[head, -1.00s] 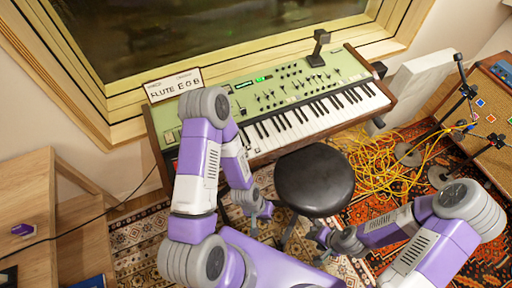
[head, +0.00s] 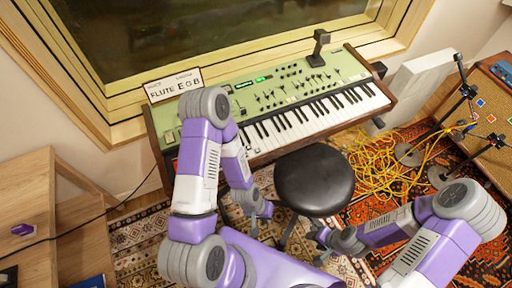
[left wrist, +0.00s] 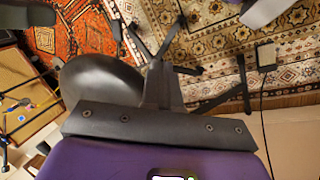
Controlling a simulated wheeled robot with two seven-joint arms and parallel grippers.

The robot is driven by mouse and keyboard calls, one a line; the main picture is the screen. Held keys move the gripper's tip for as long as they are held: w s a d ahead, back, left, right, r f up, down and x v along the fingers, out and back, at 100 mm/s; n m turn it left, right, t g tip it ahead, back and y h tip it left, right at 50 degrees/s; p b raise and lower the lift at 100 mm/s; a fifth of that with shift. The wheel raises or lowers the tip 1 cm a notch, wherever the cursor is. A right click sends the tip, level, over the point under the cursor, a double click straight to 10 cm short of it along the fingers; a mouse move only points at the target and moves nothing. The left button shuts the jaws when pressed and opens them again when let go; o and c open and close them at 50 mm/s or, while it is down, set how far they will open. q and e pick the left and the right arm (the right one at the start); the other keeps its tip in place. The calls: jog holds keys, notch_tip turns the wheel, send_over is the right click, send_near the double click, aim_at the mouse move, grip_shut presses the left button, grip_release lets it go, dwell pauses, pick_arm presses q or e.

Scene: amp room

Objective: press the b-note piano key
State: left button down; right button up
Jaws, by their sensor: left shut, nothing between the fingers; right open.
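The keyboard (head: 318,118) is a pale green synthesizer with wooden ends and a row of white and black keys along its front. My left arm covers its left part, and no key carries a readable note label. A white card (head: 172,85) reading "FLUTE E G B" stands on its back left. My left gripper (head: 262,212) is below and in front of the keyboard, left of the stool, away from the keys. Its fingers (left wrist: 163,82) are shut and empty in the left wrist view. My right gripper (head: 318,238) is open, low near the front of the stool.
A black round stool (head: 314,180) stands before the keyboard and also shows in the left wrist view (left wrist: 100,78). Yellow cables (head: 382,165) lie on the rug to the right, near stands and an amplifier (head: 490,125). A wooden desk (head: 30,215) is at left.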

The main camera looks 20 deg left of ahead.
dwell(0.6)
pick_arm(q)
notch_tip(320, 180, up, 23)
jog(key=n+t+h+b, duration=0.1)
jog(key=n+t, duration=0.6)
jog(key=n, duration=1)
send_over(256, 153)
jog(key=shift+a, duration=0.1)
jog(key=shift+f, duration=0.1)
notch_tip(256, 153, down, 8)
jog(key=b, duration=0.7)
jog(key=shift+f+b, duration=0.45)
jog(key=shift+b, duration=0.3)
